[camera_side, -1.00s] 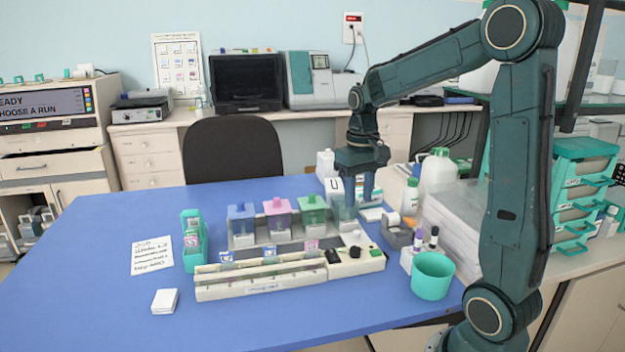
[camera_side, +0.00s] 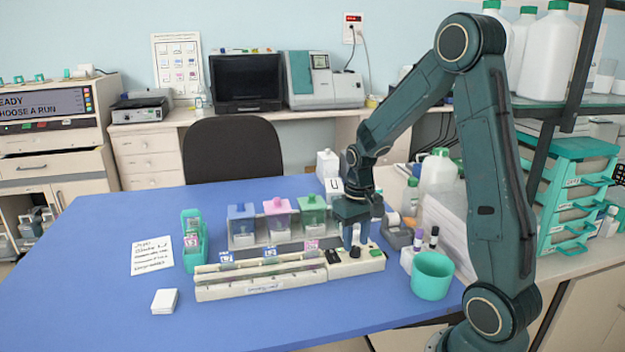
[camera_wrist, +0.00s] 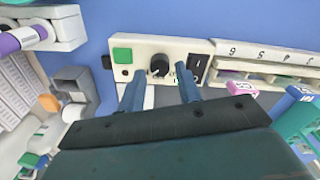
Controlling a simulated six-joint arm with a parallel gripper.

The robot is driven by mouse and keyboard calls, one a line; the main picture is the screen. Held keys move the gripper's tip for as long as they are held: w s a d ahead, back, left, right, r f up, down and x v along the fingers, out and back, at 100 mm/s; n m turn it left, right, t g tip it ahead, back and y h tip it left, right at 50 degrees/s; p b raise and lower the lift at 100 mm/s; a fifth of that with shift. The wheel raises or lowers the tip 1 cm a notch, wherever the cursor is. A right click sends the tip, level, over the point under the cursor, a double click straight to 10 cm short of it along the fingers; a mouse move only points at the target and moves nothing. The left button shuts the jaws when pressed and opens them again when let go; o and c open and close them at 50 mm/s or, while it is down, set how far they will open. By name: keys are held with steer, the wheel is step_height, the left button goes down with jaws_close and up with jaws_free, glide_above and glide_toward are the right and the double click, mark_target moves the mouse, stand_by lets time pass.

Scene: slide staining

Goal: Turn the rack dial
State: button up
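The rack (camera_side: 215,292) is a long cream unit on the blue table, with a control panel at its right end. The rack dial (camera_side: 355,253) is a small black knob on that panel. In the wrist view the dial (camera_wrist: 160,66) lies between a green button (camera_wrist: 122,55) and a black rocker switch (camera_wrist: 196,68). My gripper (camera_side: 356,241) is open, pointing down just over the panel. In the wrist view my gripper (camera_wrist: 159,80) has its fingers apart, one on each side of the dial's line. I see no contact with the dial.
Blue, pink and green lidded jars (camera_side: 277,222) stand behind the rack. A teal cup (camera_side: 432,278) and dark-capped vials (camera_side: 434,240) stand right of the panel. A teal slide holder (camera_side: 192,246) and a note (camera_side: 152,256) are at left.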

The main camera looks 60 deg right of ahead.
steer(key=shift+f, duration=1)
steer(key=c, duration=0.7)
steer(key=n, duration=0.5)
steer(key=shift+n, duration=2.4)
